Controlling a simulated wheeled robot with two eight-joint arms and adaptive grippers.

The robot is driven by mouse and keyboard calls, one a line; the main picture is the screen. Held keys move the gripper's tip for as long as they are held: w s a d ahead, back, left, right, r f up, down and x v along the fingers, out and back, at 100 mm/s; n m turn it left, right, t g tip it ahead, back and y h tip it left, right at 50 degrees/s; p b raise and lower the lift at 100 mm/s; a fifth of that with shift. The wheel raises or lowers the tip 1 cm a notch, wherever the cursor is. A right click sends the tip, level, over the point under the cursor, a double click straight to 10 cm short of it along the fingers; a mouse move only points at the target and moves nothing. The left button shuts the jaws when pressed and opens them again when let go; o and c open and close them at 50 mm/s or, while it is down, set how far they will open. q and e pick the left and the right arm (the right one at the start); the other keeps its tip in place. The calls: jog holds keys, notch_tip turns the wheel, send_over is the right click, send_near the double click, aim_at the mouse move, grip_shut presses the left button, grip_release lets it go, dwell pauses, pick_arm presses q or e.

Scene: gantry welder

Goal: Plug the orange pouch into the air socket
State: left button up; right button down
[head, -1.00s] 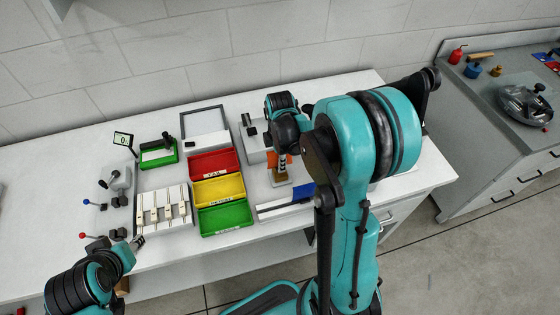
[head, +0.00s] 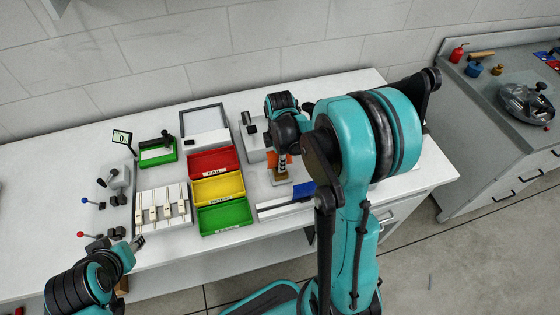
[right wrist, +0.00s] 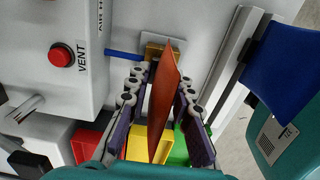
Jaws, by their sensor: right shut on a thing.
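The orange pouch (right wrist: 165,100) is a thin sheet seen nearly edge-on in the right wrist view. My right gripper (right wrist: 154,95) has its purple-padded fingers on both sides of it and is shut on it. The pouch's far end overlaps the brass-coloured air socket (right wrist: 153,51), which has a blue tube at its left. I cannot tell whether the pouch is seated in it. In the head view, a bit of orange pouch (head: 271,160) shows beside the right gripper (head: 283,172), which hides most of it. My left gripper (head: 138,243) is at the table's front left, its jaw opening unclear.
A white box with a red VENT button (right wrist: 61,55) stands close beside the socket. Red (head: 213,160), yellow (head: 218,189) and green (head: 225,217) bins lie to the left. A rail with a blue part (head: 303,192) lies in front. A rack (head: 164,206) stands further left.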

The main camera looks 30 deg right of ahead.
jog(key=shift+f+b, duration=0.3)
jog(key=shift+f, duration=0.1)
jog(key=shift+f+b, duration=0.3)
dwell(0.7)
jog(key=c, duration=1.3)
grip_release()
jog(key=shift+o, duration=0.2)
notch_tip(320, 180, up, 12)
jog(key=shift+s, duration=0.1)
